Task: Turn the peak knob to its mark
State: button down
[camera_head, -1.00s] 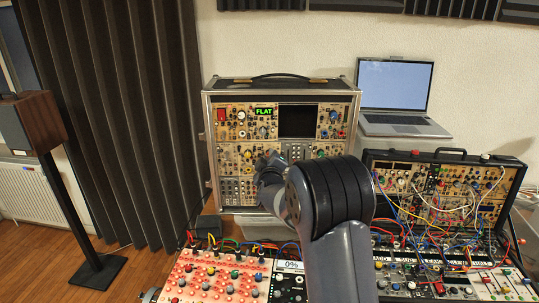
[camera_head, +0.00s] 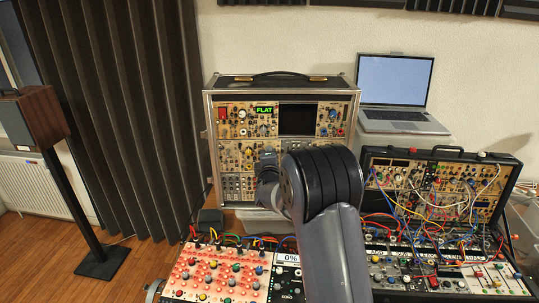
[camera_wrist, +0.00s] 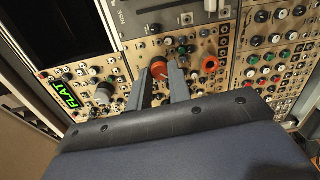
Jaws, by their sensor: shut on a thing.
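The fingers hide the knob's sides. I cannot read its label or see a mark. In the head view my arm hides the gripper's fingertips and the knob.
An orange ring-shaped knob (camera_wrist: 209,65) is right of the fingers, and a grey knob (camera_wrist: 104,91) is to their left. An open laptop (camera_head: 395,85), a cabled synth case (camera_head: 440,155) and a red-lit panel (camera_head: 215,275) surround my arm. A speaker (camera_head: 33,115) stands at left.

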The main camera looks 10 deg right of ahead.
jog(key=shift+f, duration=0.1)
dwell(0.4)
jog(key=c, duration=1.3)
grip_release()
jog(key=s+a+b, duration=0.2)
jog(key=s+b, duration=0.1)
jog(key=s, duration=0.7)
jog(key=shift+s+r, duration=0.25)
jog(key=shift+s, duration=0.05)
jog(key=shift+d, duration=0.1)
jog(key=w+d+p, duration=0.1)
jog(key=w+p, duration=0.2)
jog(key=w, duration=0.7)
jog(key=shift+w+d+f, duration=0.2)
jog(key=shift+w+d, duration=0.15)
jog(key=shift+d, duration=0.05)
